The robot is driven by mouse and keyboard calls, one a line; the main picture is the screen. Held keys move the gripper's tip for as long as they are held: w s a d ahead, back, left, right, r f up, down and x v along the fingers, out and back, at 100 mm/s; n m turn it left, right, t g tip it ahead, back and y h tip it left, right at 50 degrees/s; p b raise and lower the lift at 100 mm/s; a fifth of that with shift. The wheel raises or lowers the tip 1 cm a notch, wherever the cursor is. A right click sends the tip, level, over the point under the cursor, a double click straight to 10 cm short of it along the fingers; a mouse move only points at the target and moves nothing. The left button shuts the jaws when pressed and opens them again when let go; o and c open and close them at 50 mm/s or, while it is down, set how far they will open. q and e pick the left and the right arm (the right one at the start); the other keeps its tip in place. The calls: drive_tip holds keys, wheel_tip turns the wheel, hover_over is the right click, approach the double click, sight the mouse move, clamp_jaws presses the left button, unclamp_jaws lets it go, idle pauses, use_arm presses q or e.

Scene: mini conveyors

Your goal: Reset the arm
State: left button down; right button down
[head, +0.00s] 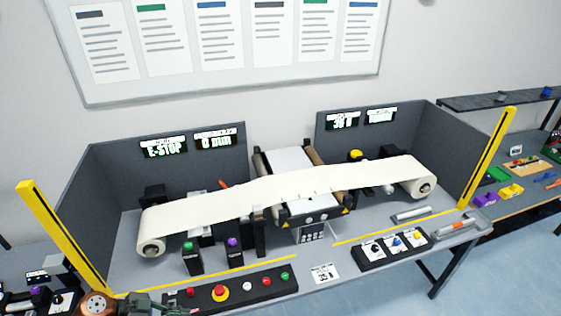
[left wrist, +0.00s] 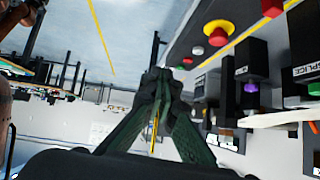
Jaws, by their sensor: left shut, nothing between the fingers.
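My left arm enters the head view at the bottom left, with its dark green gripper (head: 165,305) low at the near edge of the workstation, beside the left end of the button panel (head: 203,298). In the left wrist view the gripper's two fingers (left wrist: 158,85) meet at their tips with nothing held between them. My right gripper is in neither view.
A white web (head: 285,188) spans two rolls across the grey bench. Green and purple knobs on black posts (head: 234,252) stand behind the panel. A switch box (head: 395,248) sits at right. Yellow posts (head: 60,235) flank the bench. A display reads E-STOP.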

use_arm(q)
drive_tip(key=w+d+r+n+t, duration=0.3)
drive_tip(key=w+d+r+t, duration=0.1)
drive_tip(key=w+r+t, duration=0.45)
drive_tip(key=w+a+r+n+t+y, duration=0.1)
drive_tip(key=a+n+t+y, duration=0.3)
drive_tip(key=a+n, duration=0.1)
drive_tip(key=s+a+f+n+g+y, duration=0.65)
drive_tip(key=s+a+f+y, duration=0.25)
drive_tip(key=s+f, duration=0.3)
drive_tip(key=s+d+f+g+h, duration=0.1)
drive_tip(key=s+d+f+g, duration=0.3)
drive_tip(key=s, duration=0.3)
drive_tip(key=s+d+f+g+h, duration=0.25)
drive_tip(key=s+f, duration=0.25)
drive_tip(key=s, duration=0.3)
wheel_tip(320, 180, down, 34)
drive_tip(key=s+d+r+g+b, duration=0.1)
drive_tip(key=d+b, duration=0.1)
drive_tip(key=b, duration=0.2)
drive_tip(key=s+f+m+g+b, duration=0.1)
drive_tip(key=s+f+b, duration=0.2)
drive_tip(key=s+f, duration=1.7)
wheel_tip(320, 180, down, 2)
drive_tip(key=shift+f+b, duration=0.2)
drive_tip(key=shift+b, duration=0.15)
